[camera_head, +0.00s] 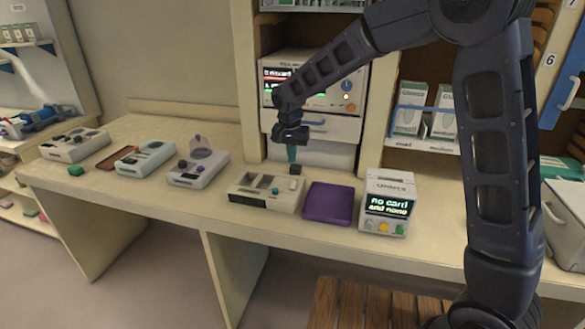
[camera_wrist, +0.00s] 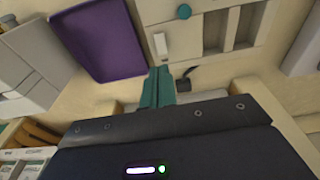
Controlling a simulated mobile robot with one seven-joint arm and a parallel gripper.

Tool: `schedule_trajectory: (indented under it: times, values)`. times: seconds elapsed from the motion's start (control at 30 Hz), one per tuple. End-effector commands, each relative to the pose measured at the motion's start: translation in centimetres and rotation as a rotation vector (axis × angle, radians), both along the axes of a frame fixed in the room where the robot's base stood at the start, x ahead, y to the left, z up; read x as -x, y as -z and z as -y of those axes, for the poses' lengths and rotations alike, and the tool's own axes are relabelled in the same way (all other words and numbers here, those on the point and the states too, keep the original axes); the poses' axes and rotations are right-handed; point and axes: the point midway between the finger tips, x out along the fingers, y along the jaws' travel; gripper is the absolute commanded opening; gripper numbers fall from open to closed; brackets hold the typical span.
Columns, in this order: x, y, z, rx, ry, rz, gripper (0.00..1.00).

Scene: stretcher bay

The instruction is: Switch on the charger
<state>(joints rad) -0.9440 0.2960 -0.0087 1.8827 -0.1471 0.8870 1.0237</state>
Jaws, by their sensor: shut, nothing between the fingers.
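The likely charger is a pale box with recessed slots (camera_head: 267,203) on the bench, left of the purple tray. In the wrist view the same box (camera_wrist: 193,62) shows a round teal knob (camera_wrist: 183,11) and a small white piece (camera_wrist: 160,44) on its top. My gripper (camera_head: 292,155) points down above the bench, at the back right of the box. Its teal fingers, also in the wrist view (camera_wrist: 158,86), are shut and empty. A small dark block (camera_head: 295,169) is close by the fingertips. I cannot tell whether the fingers touch anything.
A purple tray (camera_head: 328,204) lies right of the box, then a unit with a lit screen (camera_head: 388,207) and coloured buttons. Several other devices stand to the left, one with a clear dome (camera_head: 198,167). A cabinet with a lit monitor (camera_head: 346,92) stands behind my gripper.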

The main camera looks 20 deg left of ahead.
Motion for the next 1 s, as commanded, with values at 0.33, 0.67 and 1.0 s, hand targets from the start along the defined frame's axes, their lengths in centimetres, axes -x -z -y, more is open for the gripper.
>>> schedule_trajectory:
  times: [0.33, 0.67, 1.0]
  values:
    - [0.4, -3.1, 0.0, 0.000, 0.000, 0.000, 0.00]
    - [0.4, -3.1, 0.0, 0.001, 0.000, 0.001, 0.00]
    - [0.0, -3.4, 0.0, -0.004, 0.000, 0.069, 0.00]
